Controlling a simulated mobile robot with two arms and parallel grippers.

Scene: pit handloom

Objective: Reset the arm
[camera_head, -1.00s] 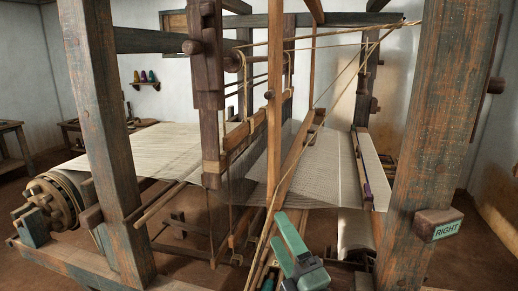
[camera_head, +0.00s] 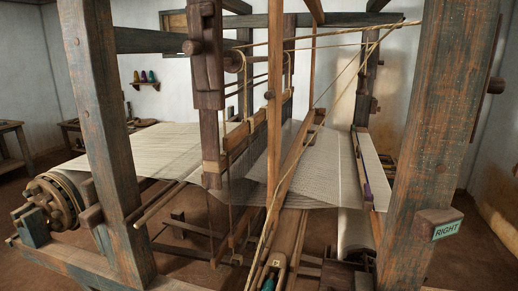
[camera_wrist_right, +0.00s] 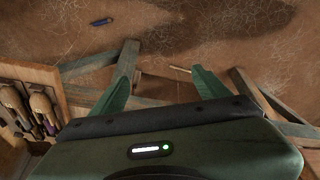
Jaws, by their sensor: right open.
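My right gripper (camera_wrist_right: 163,82) shows in the right wrist view with its two green fingers spread wide. Nothing is between them; below is bare brown floor and wooden beams. No gripper shows in the head view. The loom (camera_head: 440,125) fills the head view, with a pale woven cloth (camera_head: 330,165) stretched across its frame. My left gripper is out of sight.
Thick loom posts stand left (camera_head: 108,140) and right, and a slanting beam and cords cross the middle. A small dark blue object (camera_wrist_right: 101,21) lies on the floor.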

